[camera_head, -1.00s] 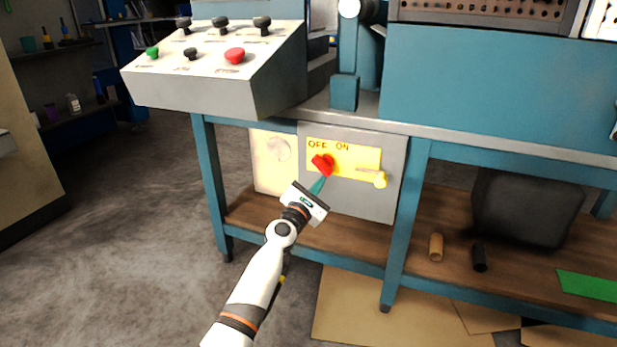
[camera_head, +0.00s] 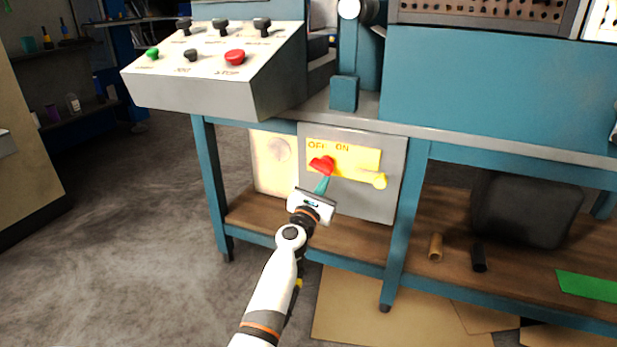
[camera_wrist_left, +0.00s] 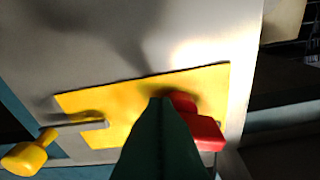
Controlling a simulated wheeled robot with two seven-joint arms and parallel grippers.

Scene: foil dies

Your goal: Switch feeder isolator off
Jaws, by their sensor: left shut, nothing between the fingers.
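The feeder isolator is a grey box (camera_head: 362,203) under the bench, with a yellow plate (camera_head: 355,158) lettered OFF and ON. Its red handle (camera_head: 321,163) sits on the left part of the plate, below OFF. My left gripper (camera_head: 322,184) is shut and empty, its teal fingers pointing up at the red handle from just below. In the left wrist view the closed fingers (camera_wrist_left: 162,102) overlap the plate (camera_wrist_left: 85,100) and stand right beside the red handle (camera_wrist_left: 205,133), hiding part of it. I cannot tell whether they touch. My right gripper is not in view.
A yellow-knobbed lever (camera_head: 376,180) sticks out right of the handle. A pale box (camera_head: 273,160) stands to the left. Bench legs (camera_head: 405,220) flank the isolator. A control panel (camera_head: 195,90) with buttons overhangs at upper left. Open floor (camera_head: 120,230) lies to the left.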

